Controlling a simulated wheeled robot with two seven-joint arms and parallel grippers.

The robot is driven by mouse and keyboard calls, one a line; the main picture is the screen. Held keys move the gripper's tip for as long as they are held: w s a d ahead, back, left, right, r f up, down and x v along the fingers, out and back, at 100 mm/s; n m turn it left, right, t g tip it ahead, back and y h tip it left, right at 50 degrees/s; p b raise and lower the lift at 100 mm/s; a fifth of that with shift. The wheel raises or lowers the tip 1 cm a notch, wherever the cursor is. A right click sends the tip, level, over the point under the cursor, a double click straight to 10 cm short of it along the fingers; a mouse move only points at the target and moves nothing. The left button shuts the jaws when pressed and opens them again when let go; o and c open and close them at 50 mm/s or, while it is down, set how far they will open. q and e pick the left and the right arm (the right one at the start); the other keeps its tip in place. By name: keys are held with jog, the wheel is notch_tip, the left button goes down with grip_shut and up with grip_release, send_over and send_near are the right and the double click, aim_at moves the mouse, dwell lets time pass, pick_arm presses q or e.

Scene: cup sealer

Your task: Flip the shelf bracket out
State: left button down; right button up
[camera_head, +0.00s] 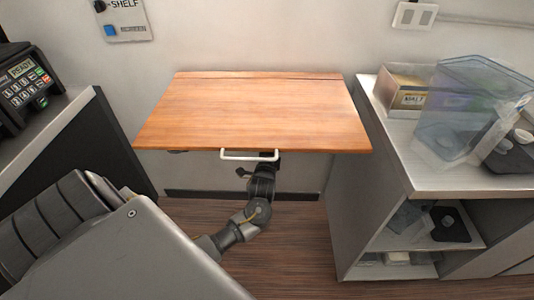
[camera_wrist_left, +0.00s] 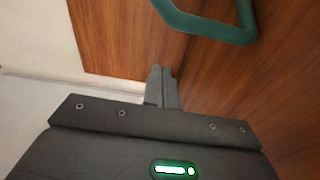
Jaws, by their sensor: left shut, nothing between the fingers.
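The wooden shelf (camera_head: 255,110) stands out level from the back wall, with a white handle (camera_head: 249,155) on its front edge. My left arm reaches in from the left, and my left gripper (camera_head: 262,172) is below the front edge, just under the handle; its fingertips are hidden by the shelf. In the left wrist view the left gripper (camera_wrist_left: 162,86) is shut and empty, close to brown wood panels (camera_wrist_left: 215,75). A teal bar with a bent corner (camera_wrist_left: 212,27) is beyond the fingertips, apart from them; I cannot tell whether it is the bracket. My right gripper is out of view.
A counter (camera_head: 400,145) on the right holds a cardboard box (camera_head: 405,92) and a clear bin (camera_head: 455,120). A keypad machine (camera_head: 27,83) stands on the left cabinet (camera_head: 92,150). A wall panel (camera_head: 123,18) reads SHELF. Open floor (camera_head: 300,245) lies below the shelf.

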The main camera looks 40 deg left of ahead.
pick_arm(q)
jog(key=a+p, duration=0.1)
jog(key=a, duration=0.3)
jog(key=shift+s+a, duration=0.1)
jog(key=shift+s, duration=0.05)
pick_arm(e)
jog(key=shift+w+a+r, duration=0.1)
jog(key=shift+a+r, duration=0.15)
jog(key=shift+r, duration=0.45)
pick_arm(q)
jog(key=shift+s, duration=0.1)
